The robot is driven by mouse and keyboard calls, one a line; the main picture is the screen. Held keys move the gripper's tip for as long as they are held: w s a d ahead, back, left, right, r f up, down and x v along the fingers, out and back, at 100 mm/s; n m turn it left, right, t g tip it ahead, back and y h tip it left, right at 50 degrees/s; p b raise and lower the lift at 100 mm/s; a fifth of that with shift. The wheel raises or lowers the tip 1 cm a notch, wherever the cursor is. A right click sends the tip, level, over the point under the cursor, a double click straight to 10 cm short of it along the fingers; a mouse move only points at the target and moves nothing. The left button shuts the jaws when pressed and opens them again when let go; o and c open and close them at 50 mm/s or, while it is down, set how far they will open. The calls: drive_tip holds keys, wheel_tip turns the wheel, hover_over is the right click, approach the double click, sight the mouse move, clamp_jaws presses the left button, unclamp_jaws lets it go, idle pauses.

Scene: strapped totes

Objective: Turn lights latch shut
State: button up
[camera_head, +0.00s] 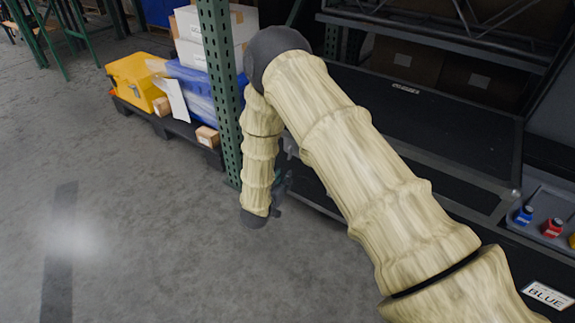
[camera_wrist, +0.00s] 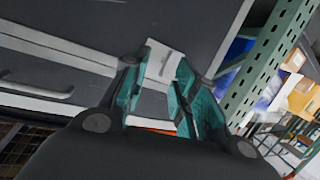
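My gripper (camera_wrist: 163,62) has teal finger pads that stand apart, with no object clearly held between them. In the head view my gripper (camera_head: 282,186) is mostly hidden behind my arm, low beside the green rack post. In the wrist view a pale grey plate (camera_wrist: 167,60) on a dark grey panel (camera_wrist: 195,30) shows beyond and between the fingertips. I cannot tell whether this plate is the lights latch, nor whether the fingers touch it. A grey bar handle (camera_wrist: 36,88) is at the left. A small orange strip (camera_wrist: 152,130) shows low behind the fingers.
A green perforated post (camera_head: 218,85) stands close to my gripper. Left of it are a yellow case (camera_head: 138,82), white boxes (camera_head: 212,25) and a blue wrapped load (camera_head: 205,95). Dark shelving fills the right, with small coloured items (camera_head: 524,215). Open floor lies at the left.

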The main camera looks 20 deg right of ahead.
sight(290, 152)
drive_tip(key=w+a+m+g+h+b, duration=0.1)
drive_tip(key=w+a+m+h+b, duration=0.25)
drive_tip(key=w+h+b, duration=0.35)
drive_tip(key=w+d+r+y+b, duration=0.1)
drive_tip(key=w+d+y+b, duration=0.1)
drive_tip(key=w+d+b, duration=0.3)
drive_tip(key=d+m, duration=0.1)
drive_tip(key=d, duration=0.3)
drive_tip(key=shift+w, duration=0.35)
drive_tip(key=shift+d, duration=0.1)
clamp_jaws()
